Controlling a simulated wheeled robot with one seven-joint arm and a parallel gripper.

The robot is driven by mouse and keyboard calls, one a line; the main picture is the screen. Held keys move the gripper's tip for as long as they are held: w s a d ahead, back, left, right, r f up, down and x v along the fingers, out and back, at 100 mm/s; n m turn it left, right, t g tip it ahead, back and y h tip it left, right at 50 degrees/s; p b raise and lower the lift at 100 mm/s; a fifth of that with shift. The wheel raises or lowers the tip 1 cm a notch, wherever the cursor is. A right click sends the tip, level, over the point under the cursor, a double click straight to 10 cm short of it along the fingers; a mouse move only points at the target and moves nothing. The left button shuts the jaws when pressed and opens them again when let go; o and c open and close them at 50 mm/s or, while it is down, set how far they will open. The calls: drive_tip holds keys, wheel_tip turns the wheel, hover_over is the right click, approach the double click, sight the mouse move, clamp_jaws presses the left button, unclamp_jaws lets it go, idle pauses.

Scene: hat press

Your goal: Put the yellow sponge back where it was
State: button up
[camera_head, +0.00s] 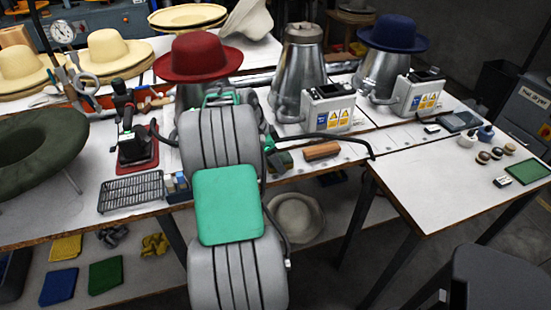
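A flat yellow square pad (65,247) lies on the lower shelf at the left, behind a blue pad (58,287) and a green pad (106,275). A crumpled yellow item (155,244) lies on the same shelf further right. I cannot tell whether either is the yellow sponge. An olive-green block (279,162) lies on the bench just right of my arm. My grey and green arm rises through the middle of the view. My gripper's fingers cannot be made out, so neither their state nor anything held shows.
On the bench stand a red hat (198,57), a blue hat (393,33) on a metal form, a metal cone (303,70), a black wire rack (131,191) and a brown block (322,151). The right table (450,205) is mostly clear at its front. A dark chair (503,280) stands front right.

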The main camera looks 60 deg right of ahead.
drive_tip(key=shift+r, duration=0.1)
drive_tip(key=shift+w+r, duration=0.1)
drive_tip(key=shift+r, duration=0.25)
drive_tip(key=p+v, duration=0.2)
drive_tip(key=v, duration=1)
drive_tip(key=w+a+r+n+t, duration=0.1)
drive_tip(key=w+a+n, duration=0.35)
drive_tip(key=a, duration=0.25)
drive_tip(key=w+a+n+t, duration=0.2)
drive_tip(key=w+a+n, duration=0.2)
drive_tip(key=a+n, duration=0.15)
drive_tip(key=w+a+f+n+t+y, duration=0.15)
drive_tip(key=a+n, duration=0.85)
drive_tip(key=a, duration=1)
drive_tip(key=s+a+f+n+y, duration=0.1)
drive_tip(key=s+a+f+n, duration=0.1)
drive_tip(key=a, duration=0.4)
drive_tip(key=s+a+f+n+t, duration=0.1)
drive_tip(key=s+a+f+n, duration=0.1)
drive_tip(key=a+n, duration=0.3)
drive_tip(key=shift+s+a+y, duration=0.35)
drive_tip(key=shift+s+a, duration=0.4)
drive_tip(key=shift+a, duration=0.15)
